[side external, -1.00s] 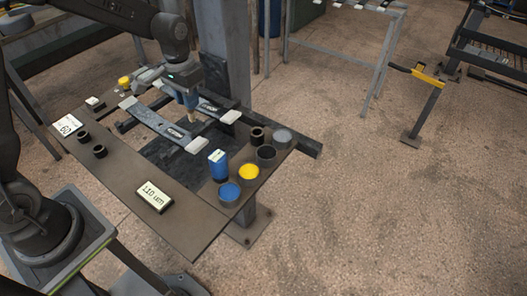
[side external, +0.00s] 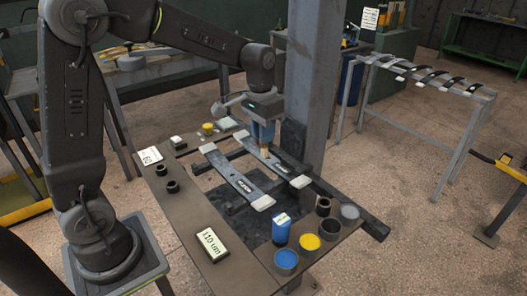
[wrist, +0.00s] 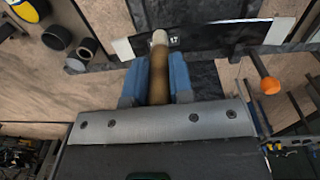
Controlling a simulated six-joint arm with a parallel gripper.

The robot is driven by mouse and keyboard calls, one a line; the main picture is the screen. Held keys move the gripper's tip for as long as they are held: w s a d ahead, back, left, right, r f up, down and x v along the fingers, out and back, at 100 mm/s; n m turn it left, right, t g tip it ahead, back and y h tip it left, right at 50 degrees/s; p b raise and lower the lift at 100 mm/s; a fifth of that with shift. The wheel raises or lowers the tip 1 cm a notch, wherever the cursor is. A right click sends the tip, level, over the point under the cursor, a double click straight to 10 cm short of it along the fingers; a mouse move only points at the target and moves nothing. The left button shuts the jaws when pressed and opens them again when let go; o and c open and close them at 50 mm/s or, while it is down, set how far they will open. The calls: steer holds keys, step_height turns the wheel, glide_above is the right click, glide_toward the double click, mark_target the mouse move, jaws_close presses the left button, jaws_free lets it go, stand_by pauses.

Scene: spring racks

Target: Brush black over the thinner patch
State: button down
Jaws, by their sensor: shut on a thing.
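My gripper (side external: 263,132) is shut on a brush, its blue fingers on either side of the wooden handle in the wrist view (wrist: 158,80). The brush's pale end (wrist: 159,38) is over a dark leaf spring, close to a small white marking; I cannot tell whether it touches. Two dark leaf springs with pale ends lie side by side on the rack: the near one (side external: 232,174) and the far one (side external: 248,142), which is under the brush. Cards read "60" (side external: 150,156) and "110 um" (side external: 212,244). A black pot (side external: 328,230) stands at the bench's right end.
Beside the black pot are a blue pot (side external: 286,260), a yellow pot (side external: 310,242), a grey pot (side external: 349,212) and a blue can (side external: 281,230). Two small dark cylinders (side external: 172,187) stand at left. A steel column (side external: 315,85) rises behind the springs. An orange knob (wrist: 267,86) shows in the wrist view.

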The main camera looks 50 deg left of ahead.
step_height(320, 180, up, 6)
steer(key=shift+f, duration=0.15)
steer(key=d+t+h, duration=0.1)
steer(key=d+h, duration=0.2)
steer(key=d, duration=1.8)
steer(key=shift+t, duration=0.3)
steer(key=shift+w+a+f, duration=0.1)
steer(key=shift+f, duration=2.7)
steer(key=shift+w+a+f, duration=0.1)
steer(key=shift+f, duration=2.65)
steer(key=shift+f, duration=0.6)
step_height(320, 180, up, 7)
